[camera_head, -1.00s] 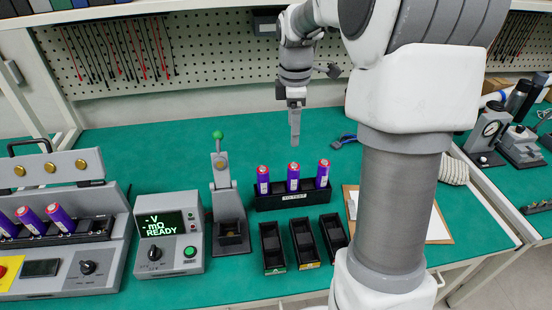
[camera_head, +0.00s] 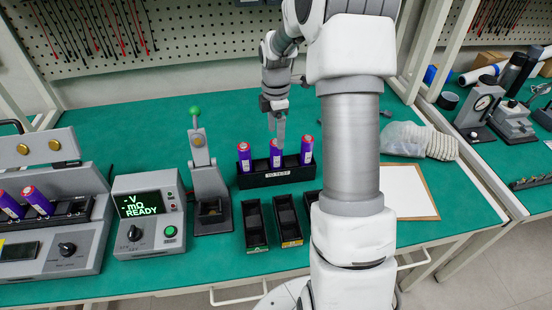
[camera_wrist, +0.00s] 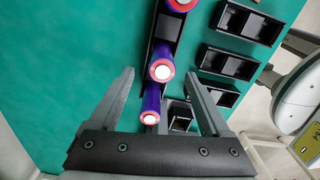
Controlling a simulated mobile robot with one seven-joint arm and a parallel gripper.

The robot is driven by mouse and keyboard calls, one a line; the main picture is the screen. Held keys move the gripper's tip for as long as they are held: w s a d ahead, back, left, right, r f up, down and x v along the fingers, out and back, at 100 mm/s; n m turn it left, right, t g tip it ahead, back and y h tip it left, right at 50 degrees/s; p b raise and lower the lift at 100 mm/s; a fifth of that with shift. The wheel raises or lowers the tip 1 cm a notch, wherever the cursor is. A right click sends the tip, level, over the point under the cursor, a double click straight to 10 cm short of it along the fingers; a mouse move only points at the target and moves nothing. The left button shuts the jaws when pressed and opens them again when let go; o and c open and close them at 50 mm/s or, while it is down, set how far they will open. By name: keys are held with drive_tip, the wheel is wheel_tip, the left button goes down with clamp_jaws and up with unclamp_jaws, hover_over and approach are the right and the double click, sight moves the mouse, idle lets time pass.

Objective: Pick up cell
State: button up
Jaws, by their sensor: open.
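Three purple cells with red-and-white tops stand upright in a black rack (camera_head: 265,182) labelled "TO TEST": a left cell (camera_head: 244,156), a middle cell (camera_head: 276,155) and a right cell (camera_head: 307,151). My gripper (camera_head: 278,138) points down at the middle cell, close to its top, and partly covers it in the head view. In the wrist view my gripper (camera_wrist: 160,74) is open, with one finger on each side of the middle cell (camera_wrist: 161,68). Another cell (camera_wrist: 150,104) shows nearer the palm and a third (camera_wrist: 180,5) at the top edge. Contact cannot be told.
Black bins (camera_head: 255,228) stand in front of the rack. A grey fixture (camera_head: 50,225) holding purple cells is far left. A clipboard (camera_head: 408,190) lies right.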

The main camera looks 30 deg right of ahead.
sight(276, 151)
drive_tip(key=f, duration=0.7)
drive_tip(key=shift+s+f+b, duration=0.2)
drive_tip(key=shift+b, duration=0.2)
clamp_jaws()
